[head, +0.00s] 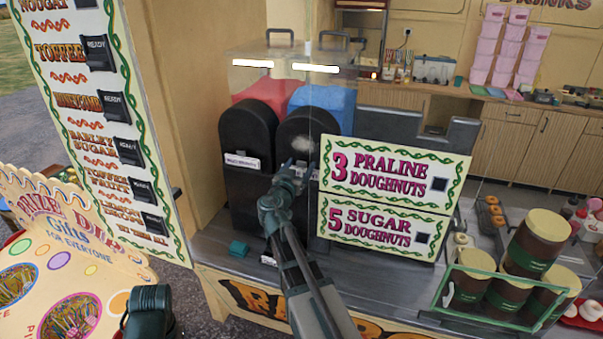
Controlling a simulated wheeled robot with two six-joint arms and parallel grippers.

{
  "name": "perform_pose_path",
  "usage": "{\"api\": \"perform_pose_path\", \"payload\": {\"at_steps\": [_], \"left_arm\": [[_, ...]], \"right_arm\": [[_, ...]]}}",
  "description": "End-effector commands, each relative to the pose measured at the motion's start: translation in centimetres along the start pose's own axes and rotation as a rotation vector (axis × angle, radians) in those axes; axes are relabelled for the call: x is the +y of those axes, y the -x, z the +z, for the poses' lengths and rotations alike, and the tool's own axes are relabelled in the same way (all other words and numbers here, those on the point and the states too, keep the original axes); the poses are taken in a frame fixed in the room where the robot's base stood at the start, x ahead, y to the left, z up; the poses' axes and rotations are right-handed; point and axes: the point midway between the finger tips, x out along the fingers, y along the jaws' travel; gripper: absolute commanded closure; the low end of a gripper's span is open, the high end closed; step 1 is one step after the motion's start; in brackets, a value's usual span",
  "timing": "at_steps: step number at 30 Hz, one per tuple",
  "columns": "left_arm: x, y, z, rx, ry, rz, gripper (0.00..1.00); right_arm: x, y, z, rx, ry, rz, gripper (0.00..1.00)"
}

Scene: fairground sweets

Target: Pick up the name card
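A small white name card with dark lettering (242,161) is on the front of the left black drink machine, upright and facing me. My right gripper (298,172) is in front of the right black machine, to the right of this card and apart from it in the picture. Pale bits show around its fingertips, too small to tell whether it holds anything or is open. A second small white piece (268,260) lies low by the machines' base; I cannot read it. Of my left arm, only a dark green joint shows at the bottom left; its gripper is not visible.
Two price boards (395,170) stand right of my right gripper, close to it. A tall sweets sign (105,120) stands left and a prize-dip board (70,250) at lower left. Brown jars (537,245) stand on the right of the counter.

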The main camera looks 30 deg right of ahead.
Motion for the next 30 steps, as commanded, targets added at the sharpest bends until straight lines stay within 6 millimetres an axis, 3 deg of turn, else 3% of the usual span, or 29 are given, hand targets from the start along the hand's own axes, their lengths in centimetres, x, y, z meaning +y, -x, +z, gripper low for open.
{"api": "perform_pose_path", "payload": {"at_steps": [1,9,12,30], "left_arm": [[0.0,0.0,0.0,0.0,0.0,0.0,0.5],[0.0,0.0,0.0,0.0,0.0,0.0,0.5],[0.0,0.0,0.0,0.0,0.0,0.0,0.5],[-0.1,1.4,0.1,0.0,0.003,0.0,0.5]], "right_arm": [[0.0,0.0,0.0,0.0,0.0,0.0,0.32],[0.0,0.0,0.0,0.0,0.0,0.0,0.81],[0.0,0.0,0.0,0.0,0.0,0.0,0.94],[0.0,0.0,-1.4,0.0,0.0,0.0,0.95]]}}
